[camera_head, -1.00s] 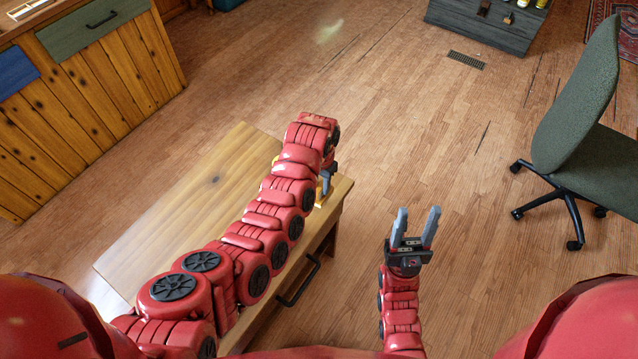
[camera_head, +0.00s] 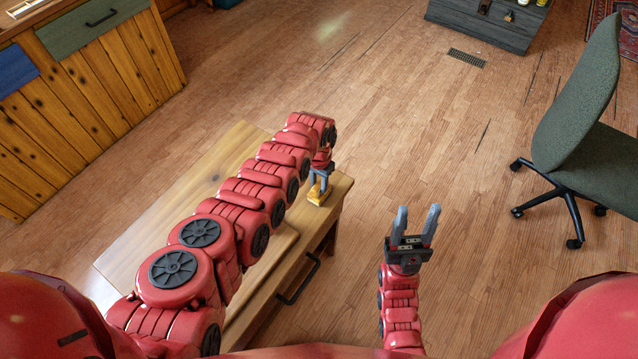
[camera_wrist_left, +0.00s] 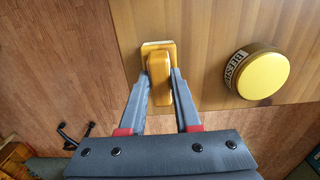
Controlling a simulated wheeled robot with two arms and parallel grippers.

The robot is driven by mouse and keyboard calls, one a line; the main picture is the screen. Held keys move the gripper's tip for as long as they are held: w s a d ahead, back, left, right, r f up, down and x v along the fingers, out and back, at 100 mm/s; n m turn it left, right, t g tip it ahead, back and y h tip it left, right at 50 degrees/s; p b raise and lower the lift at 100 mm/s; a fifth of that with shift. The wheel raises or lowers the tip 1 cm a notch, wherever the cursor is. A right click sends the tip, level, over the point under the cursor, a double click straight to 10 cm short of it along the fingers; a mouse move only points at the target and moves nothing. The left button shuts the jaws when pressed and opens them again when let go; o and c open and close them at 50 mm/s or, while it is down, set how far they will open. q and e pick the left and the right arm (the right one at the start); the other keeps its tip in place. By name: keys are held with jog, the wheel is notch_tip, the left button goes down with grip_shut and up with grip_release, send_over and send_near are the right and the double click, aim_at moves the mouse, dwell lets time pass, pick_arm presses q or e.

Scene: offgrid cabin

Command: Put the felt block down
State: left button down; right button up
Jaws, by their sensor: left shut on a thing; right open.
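The felt block (camera_head: 317,198) is a small yellow-orange piece with a raised grip, at the far right corner of the wooden table (camera_head: 190,195). My left gripper (camera_head: 320,187) points down and is shut on its grip. In the left wrist view the block (camera_wrist_left: 157,48) sits between the fingers (camera_wrist_left: 160,88), over the table top near its edge. I cannot tell whether its underside touches the wood. My right gripper (camera_head: 416,222) is open and empty, over the floor right of the table.
A round yellow beeswax tin (camera_wrist_left: 263,74) stands on the table beside the block, in the left wrist view; my arm hides it in the head view. A green office chair (camera_head: 580,120) is at right, a dark chest (camera_head: 488,22) at the back. Open floor lies between.

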aim_at(319, 184)
pick_arm(q)
jog(key=shift+f, duration=0.2)
jog(key=c, duration=0.6)
grip_release()
jog(key=shift+r, duration=0.1)
jog(key=shift+r, duration=0.35)
notch_tip(319, 184, up, 3)
jog(key=shift+w+r+p, duration=0.1)
jog(key=shift+p, duration=0.7)
notch_tip(319, 184, up, 8)
jog(key=shift+r+b, duration=0.2)
jog(key=shift+b, duration=0.8)
